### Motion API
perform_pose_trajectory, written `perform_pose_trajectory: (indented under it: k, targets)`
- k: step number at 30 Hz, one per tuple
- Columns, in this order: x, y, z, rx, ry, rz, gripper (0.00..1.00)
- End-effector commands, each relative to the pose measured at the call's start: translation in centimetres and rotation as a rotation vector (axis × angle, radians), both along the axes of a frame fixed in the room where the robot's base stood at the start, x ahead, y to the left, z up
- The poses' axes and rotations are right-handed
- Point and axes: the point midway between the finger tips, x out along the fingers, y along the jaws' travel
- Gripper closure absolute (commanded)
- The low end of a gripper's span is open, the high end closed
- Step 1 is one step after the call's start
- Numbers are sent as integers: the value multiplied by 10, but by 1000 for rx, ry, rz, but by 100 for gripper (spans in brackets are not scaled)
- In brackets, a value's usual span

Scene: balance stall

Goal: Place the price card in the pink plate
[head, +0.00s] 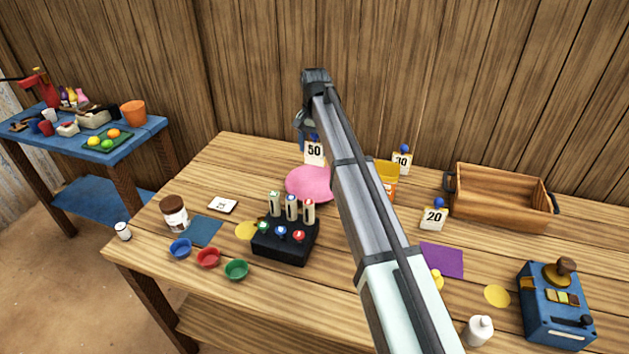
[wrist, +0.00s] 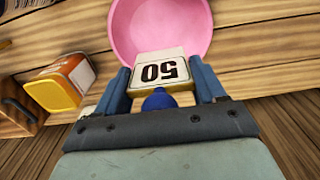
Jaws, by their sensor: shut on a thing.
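The price card marked 50 (head: 314,152) is white with a blue knob. My gripper (wrist: 160,68) is shut on it, with one blue finger on each side, and the 50 reads upside down in the wrist view. The pink plate (head: 308,186) is round and looks empty where it shows; my arm hides its right part in the head view. The card appears at the plate's far edge in the head view. In the wrist view it overlaps the rim of the plate (wrist: 160,15). I cannot tell its height above the table.
Cards marked 30 (head: 402,162) and 20 (head: 434,218) stand to the right. An orange-and-yellow container (head: 388,175) is right of the plate, near a wooden crate (head: 500,200). A black marker stand (head: 285,242) is in front of the plate. A flat white card (head: 222,205) lies left.

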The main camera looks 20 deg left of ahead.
Motion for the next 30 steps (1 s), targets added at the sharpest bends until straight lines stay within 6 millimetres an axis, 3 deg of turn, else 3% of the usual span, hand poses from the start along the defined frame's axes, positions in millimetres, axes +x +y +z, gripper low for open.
perform_pose_trajectory:
  k: [5,13,25,30]
  targets:
    - [-1,0,-14,-2,3,18,60]
    - [-1,0,-56,-1,2,17,60]
    - [-1,0,-94,-2,2,17,60]
    - [0,0,-100,0,1,17,60]
